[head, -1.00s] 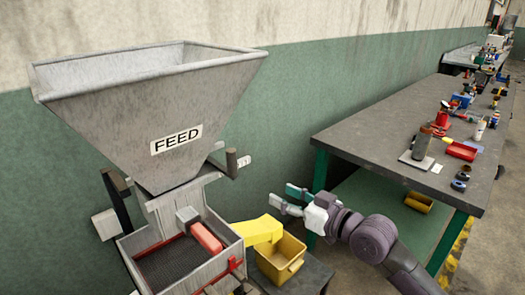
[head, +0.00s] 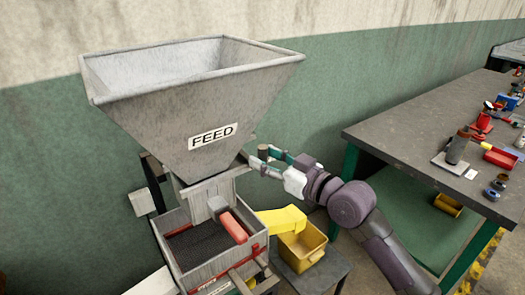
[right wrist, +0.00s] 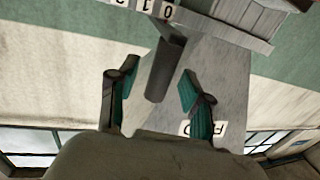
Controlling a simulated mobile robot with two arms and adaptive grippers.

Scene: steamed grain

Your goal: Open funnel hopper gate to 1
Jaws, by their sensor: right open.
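The grey metal funnel hopper (head: 190,100) with its FEED label (head: 213,136) stands left of centre in the head view. The dark gate handle (head: 263,149) sticks out at its lower right. My right gripper (head: 262,159) is open at this handle. In the right wrist view the dark cylindrical handle (right wrist: 166,68) shows between the two spread fingers (right wrist: 158,98), with gaps on both sides. A white number scale (right wrist: 145,5) is at the top edge there, partly cut off. The gate opening itself is hidden. My left gripper is not in view.
Below the hopper is a box with a dark mesh (head: 195,243) and a red block (head: 233,228). A yellow chute (head: 283,219) leads to a yellow bin (head: 301,250) on a small stand. A workbench (head: 410,125) with several items stands right.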

